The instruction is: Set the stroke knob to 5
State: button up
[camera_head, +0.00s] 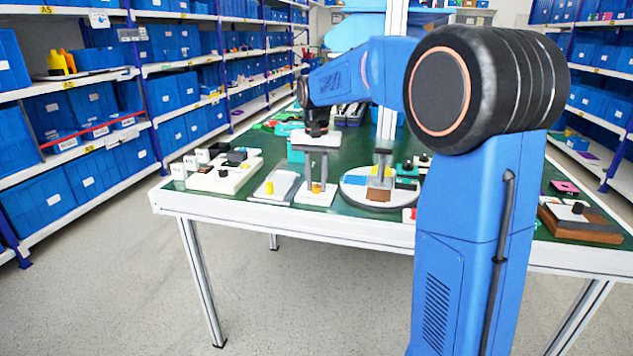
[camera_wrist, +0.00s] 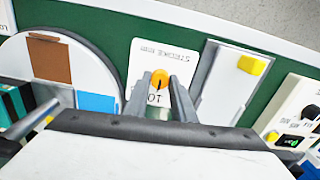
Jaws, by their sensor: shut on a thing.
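The stroke knob is a small orange round knob (camera_wrist: 160,79) with a dark pointer line. It sits on a white plate (camera_wrist: 146,56) whose "STROKE MM" lettering appears upside down in the wrist view; a "10" shows near the fingers. My gripper (camera_wrist: 159,84) has its two grey fingers closed on either side of the knob. The fingers hide part of the plate and most scale marks, so I cannot read the setting. In the head view, my gripper (camera_head: 316,181) reaches down onto the plate (camera_head: 314,199) and the orange knob (camera_head: 316,188).
In the wrist view, a white panel with a yellow block (camera_wrist: 250,65) lies to the right. A round disc with brown and blue patches (camera_wrist: 28,52) lies to the left. Another panel with a black knob (camera_wrist: 311,112) is at far right. Green table (camera_wrist: 110,22) shows between.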

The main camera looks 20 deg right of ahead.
aim_at(317, 186)
jog(key=n, duration=0.4)
jog(key=shift+n, duration=2.1)
jog(key=o, duration=1.1)
jog(key=shift+c, duration=0.2)
notch_tip(317, 186, up, 17)
jog(key=shift+r, duration=0.2)
